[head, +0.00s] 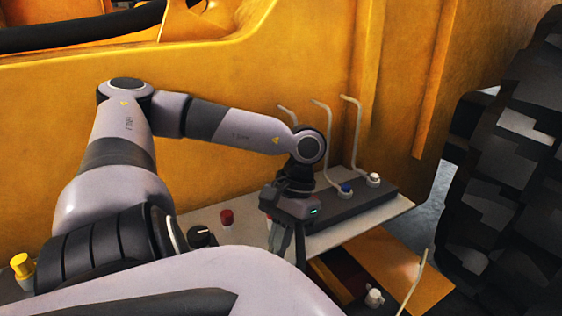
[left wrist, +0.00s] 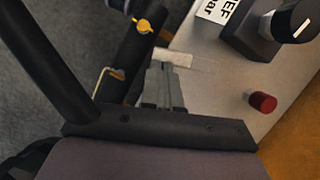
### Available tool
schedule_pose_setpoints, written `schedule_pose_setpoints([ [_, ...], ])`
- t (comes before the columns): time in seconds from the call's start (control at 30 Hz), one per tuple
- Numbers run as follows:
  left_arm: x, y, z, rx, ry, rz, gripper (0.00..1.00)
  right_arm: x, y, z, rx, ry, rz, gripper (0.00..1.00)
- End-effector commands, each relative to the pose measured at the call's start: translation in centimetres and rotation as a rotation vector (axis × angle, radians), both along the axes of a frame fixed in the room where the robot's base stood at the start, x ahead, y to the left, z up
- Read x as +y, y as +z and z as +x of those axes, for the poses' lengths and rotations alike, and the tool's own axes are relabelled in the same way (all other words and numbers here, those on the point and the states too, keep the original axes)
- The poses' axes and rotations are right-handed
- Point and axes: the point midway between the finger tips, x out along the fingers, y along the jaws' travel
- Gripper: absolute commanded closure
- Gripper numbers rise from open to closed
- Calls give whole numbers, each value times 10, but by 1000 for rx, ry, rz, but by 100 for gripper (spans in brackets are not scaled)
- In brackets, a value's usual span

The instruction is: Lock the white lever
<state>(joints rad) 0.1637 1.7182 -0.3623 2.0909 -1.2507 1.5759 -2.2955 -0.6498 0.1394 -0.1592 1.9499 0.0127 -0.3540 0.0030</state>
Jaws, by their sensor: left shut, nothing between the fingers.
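Bent pale rod levers stand on a dark block (head: 330,210) on the shelf, against the yellow wall. One lever (head: 356,135) has a white base (head: 373,180); the lever to its left (head: 327,145) has a blue base (head: 346,188). Another pale lever (head: 415,283) with a white base (head: 374,298) is at the lower right. I cannot tell which is the white lever of the task. My left gripper (head: 287,246) is shut and empty, pointing down left of the blue base and hiding part of the block. Its fingers (left wrist: 164,72) show closed in the left wrist view, near a small white piece (left wrist: 174,57).
A red knob (head: 226,217), a black dial (head: 202,236) and a yellow cap (head: 20,265) line the shelf on the left. The dial (left wrist: 292,20) and red knob (left wrist: 263,102) also show in the left wrist view. A large tyre (head: 510,170) stands at right.

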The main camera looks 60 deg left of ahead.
Motion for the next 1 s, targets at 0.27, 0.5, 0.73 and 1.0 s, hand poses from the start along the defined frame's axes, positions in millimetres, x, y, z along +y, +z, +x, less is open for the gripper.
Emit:
schedule_pose_setpoints([
  [0.27,-8,-2,-9,2,-58,-3,100,0,-7,0,0,0,0,100],
  [0.5,-10,-1,-12,2,-121,-3,100,0,-8,0,0,0,0,100],
  [0.73,-10,-1,-13,3,-134,-3,100,0,-8,0,0,0,0,100],
  [1.0,-10,-1,-13,2,-133,-2,100,0,-8,0,0,0,0,100],
])
